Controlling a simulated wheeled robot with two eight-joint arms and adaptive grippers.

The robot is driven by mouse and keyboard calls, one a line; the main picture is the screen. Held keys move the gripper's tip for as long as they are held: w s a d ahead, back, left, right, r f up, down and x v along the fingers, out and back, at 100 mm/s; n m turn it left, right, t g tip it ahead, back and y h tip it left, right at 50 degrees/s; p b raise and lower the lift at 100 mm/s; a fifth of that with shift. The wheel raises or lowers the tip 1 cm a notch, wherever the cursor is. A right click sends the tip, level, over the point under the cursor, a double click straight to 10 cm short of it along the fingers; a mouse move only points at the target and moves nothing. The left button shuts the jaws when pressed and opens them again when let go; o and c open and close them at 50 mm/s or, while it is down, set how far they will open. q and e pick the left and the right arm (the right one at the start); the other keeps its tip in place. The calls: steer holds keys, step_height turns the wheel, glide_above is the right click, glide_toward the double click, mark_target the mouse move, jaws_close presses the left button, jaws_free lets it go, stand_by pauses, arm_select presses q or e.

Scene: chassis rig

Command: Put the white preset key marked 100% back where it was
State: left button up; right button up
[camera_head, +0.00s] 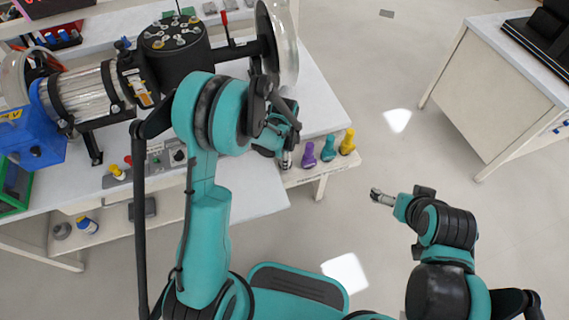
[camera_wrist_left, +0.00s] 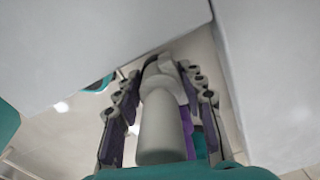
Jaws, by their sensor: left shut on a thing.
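My left gripper (camera_head: 287,160) is at the front right edge of the bench, beside a wooden rack (camera_head: 318,172). In the left wrist view the left gripper (camera_wrist_left: 160,100) is shut on a white key (camera_wrist_left: 160,130), which lies between its two fingers. Any marking on the key cannot be read. In the head view the arm hides most of the key. A purple key (camera_head: 308,155), a teal key (camera_head: 328,148) and a yellow key (camera_head: 347,142) stand upright in the rack to its right. I cannot tell whether the white key touches the rack. My right gripper (camera_head: 378,196) is over the floor, empty.
A cylindrical apparatus (camera_head: 85,95) with a black turret (camera_head: 174,45) and a glass disc (camera_head: 278,40) stands on the bench. Another table (camera_head: 500,85) stands at the right, with open floor between.

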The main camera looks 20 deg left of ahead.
arm_select(q)
step_height(320, 180, down, 2)
steer(key=shift+f+b, duration=0.1)
steer(key=shift+b, duration=0.2)
arm_select(e)
steer(key=shift+f, duration=0.5)
steer(key=shift+f, duration=0.1)
arm_select(q)
steer(key=o, duration=0.7)
steer(key=shift+c, duration=0.2)
steer(key=o, duration=0.4)
arm_select(e)
steer(key=shift+f, duration=0.1)
